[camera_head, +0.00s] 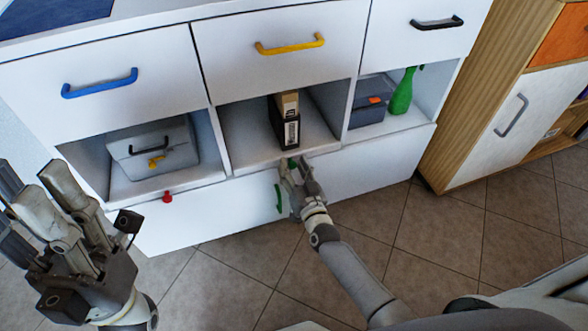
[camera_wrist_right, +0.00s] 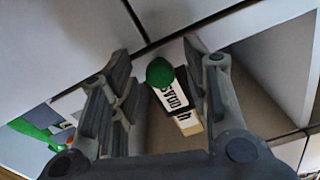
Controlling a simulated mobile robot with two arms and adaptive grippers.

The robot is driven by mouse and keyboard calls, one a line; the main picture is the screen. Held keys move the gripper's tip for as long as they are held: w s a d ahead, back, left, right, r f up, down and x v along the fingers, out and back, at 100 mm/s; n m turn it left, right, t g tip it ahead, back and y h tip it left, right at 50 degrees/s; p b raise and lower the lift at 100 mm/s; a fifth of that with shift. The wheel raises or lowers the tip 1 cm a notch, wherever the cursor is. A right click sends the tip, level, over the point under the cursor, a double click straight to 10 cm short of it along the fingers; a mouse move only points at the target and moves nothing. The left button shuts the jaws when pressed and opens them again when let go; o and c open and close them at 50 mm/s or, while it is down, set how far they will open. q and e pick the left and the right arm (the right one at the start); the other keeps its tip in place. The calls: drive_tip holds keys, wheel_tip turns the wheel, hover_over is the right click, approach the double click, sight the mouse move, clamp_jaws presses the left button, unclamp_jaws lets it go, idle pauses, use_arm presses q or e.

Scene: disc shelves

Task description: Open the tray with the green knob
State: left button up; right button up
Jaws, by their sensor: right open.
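The green knob (camera_head: 292,163) is small and round on the white front below the middle open compartment. In the right wrist view the knob (camera_wrist_right: 160,71) lies between the two fingers, with gaps on both sides. My right gripper (camera_head: 299,173) is open at the knob and hides part of the front around it. In the wrist view its fingers (camera_wrist_right: 165,85) are spread and hold nothing. My left gripper (camera_head: 38,182) is at the left, in front of the cabinet, with its fingers apart and empty. The white panel behind the knob looks flush.
A red knob (camera_head: 167,197) is on the lower left. Above are drawers with blue (camera_head: 100,84), yellow (camera_head: 290,45) and black (camera_head: 437,23) handles. A black-and-tan box (camera_head: 288,122) stands in the middle compartment.

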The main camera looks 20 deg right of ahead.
clamp_jaws()
drive_tip(key=shift+s, duration=0.15)
